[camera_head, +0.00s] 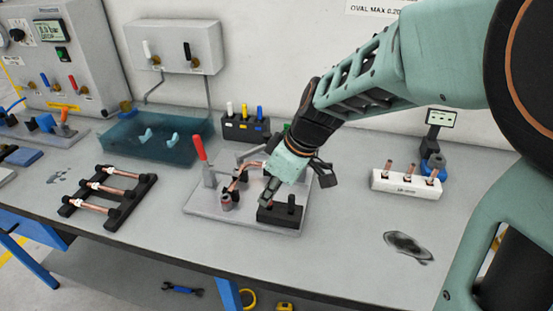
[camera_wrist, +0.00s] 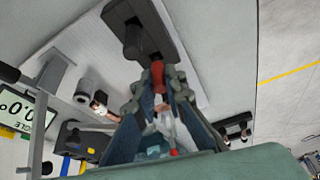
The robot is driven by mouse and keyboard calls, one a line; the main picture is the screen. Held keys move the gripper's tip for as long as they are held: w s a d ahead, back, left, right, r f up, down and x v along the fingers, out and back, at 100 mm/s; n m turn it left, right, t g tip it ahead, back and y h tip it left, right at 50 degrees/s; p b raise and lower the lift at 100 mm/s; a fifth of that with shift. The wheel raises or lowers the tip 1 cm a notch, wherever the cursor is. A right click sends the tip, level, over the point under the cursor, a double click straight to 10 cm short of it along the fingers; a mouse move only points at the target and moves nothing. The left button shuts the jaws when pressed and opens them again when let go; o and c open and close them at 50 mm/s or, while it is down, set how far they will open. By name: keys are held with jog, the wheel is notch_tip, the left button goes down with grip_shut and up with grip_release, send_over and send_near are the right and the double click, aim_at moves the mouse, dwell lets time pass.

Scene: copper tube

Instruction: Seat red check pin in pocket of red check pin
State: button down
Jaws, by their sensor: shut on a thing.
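My gripper (camera_head: 270,192) is over the left end of a black block (camera_head: 281,214) on the grey fixture plate. In the wrist view my gripper (camera_wrist: 160,88) is shut on the red check pin (camera_wrist: 158,72), with its red end between the fingertips. The pin points at the near end of the black block (camera_wrist: 150,50). The pocket under the pin is hidden, and I cannot tell whether the tip is inside it or just above it. In the head view the pin is hidden by my gripper. A black post (camera_head: 291,200) stands at the block's right end.
On the fixture plate (camera_head: 215,215), a red-handled clamp (camera_head: 200,150) and a bent copper tube (camera_head: 238,178) stand left of my gripper. A black rack of copper tubes (camera_head: 110,190) lies further left. A white block with copper pieces (camera_head: 405,184) stands right. The table between is mostly clear.

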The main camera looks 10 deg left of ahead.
jog(key=shift+f, duration=0.2)
jog(key=c, duration=2)
grip_release()
jog(key=shift+r, duration=0.15)
jog(key=shift+r, duration=0.15)
jog(key=p+v, duration=0.6)
jog(key=v, duration=0.6)
